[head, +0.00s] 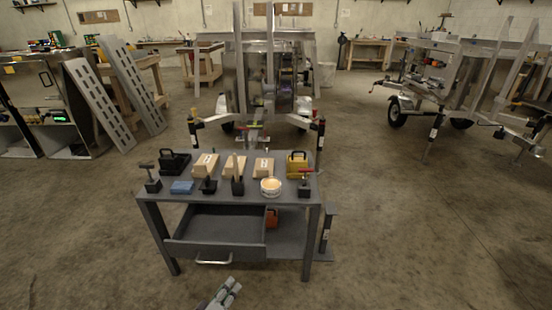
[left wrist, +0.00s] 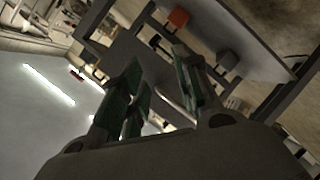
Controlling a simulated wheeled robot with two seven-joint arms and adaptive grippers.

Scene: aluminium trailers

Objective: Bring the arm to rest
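My left gripper (head: 229,288) shows at the bottom edge of the head view, low in front of the grey work table (head: 225,254). In the left wrist view its two fingers (left wrist: 160,80) stand apart with nothing seen between them. The table appears tilted in that view, beyond the fingers. The rest of my left arm is mostly out of the head view. My right gripper is in neither view.
The table's drawer (head: 213,244) is pulled out toward me and looks empty. Trailers (head: 262,80) stand behind.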

